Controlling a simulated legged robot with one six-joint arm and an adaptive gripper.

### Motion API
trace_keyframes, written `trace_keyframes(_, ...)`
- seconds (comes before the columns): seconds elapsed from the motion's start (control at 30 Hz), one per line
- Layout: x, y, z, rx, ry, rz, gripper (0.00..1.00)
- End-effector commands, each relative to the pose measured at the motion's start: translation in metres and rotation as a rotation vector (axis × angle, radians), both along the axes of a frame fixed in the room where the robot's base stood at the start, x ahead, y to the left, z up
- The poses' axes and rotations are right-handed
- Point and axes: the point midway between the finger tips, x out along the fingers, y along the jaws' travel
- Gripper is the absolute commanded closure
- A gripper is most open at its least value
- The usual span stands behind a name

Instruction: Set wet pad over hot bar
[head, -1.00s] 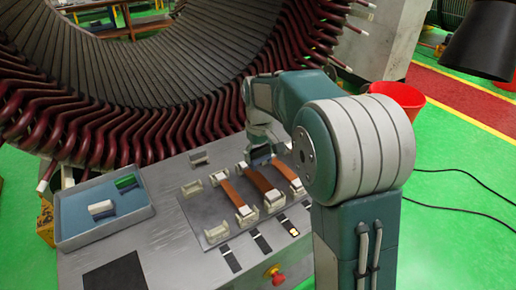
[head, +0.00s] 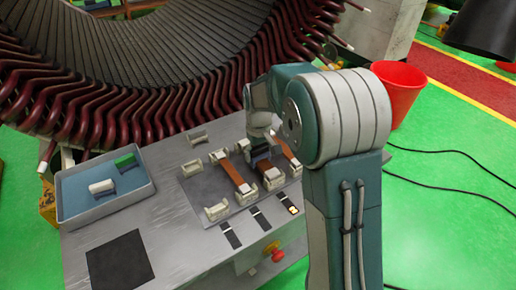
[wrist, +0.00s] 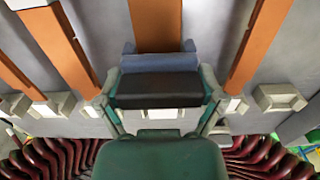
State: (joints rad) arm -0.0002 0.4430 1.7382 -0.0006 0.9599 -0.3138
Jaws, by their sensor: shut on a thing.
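My gripper (wrist: 158,108) is shut on a dark pad (wrist: 158,90) with a blue-grey rear edge. The pad lies crosswise over the end of a copper-brown bar (wrist: 155,22) in the wrist view. In the head view the pad (head: 262,153) is over the middle visible bar (head: 268,171), under my gripper (head: 262,132). I cannot tell whether it touches the bar. Another bar (head: 236,176) lies to its left, and one (head: 286,149) to its right is partly hidden by my arm. Nothing visible clearly marks which bar is hot.
A blue-lined tray (head: 105,207) holds a white block (head: 102,187) and a green block (head: 125,162). Pale holders stand beside the bars. The rightmost visible dark strip (head: 290,208) shows a yellow light. Red stator coils (head: 150,120) crowd the back. A red button (head: 277,254) is at the front.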

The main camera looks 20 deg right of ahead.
Motion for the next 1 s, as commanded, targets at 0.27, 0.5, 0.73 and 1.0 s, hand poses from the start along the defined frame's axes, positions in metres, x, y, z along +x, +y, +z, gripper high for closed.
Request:
trace_keyframes(0.27,0.0,0.0,-0.001,0.0,0.0,0.0,0.7)
trace_keyframes(0.5,0.0,0.0,-0.001,0.0,0.0,0.0,0.0)
trace_keyframes(0.73,0.0,0.0,-0.001,0.0,0.0,0.0,0.0)
trace_keyframes(1.0,0.001,0.0,0.035,0.0,-0.006,0.0,0.0)
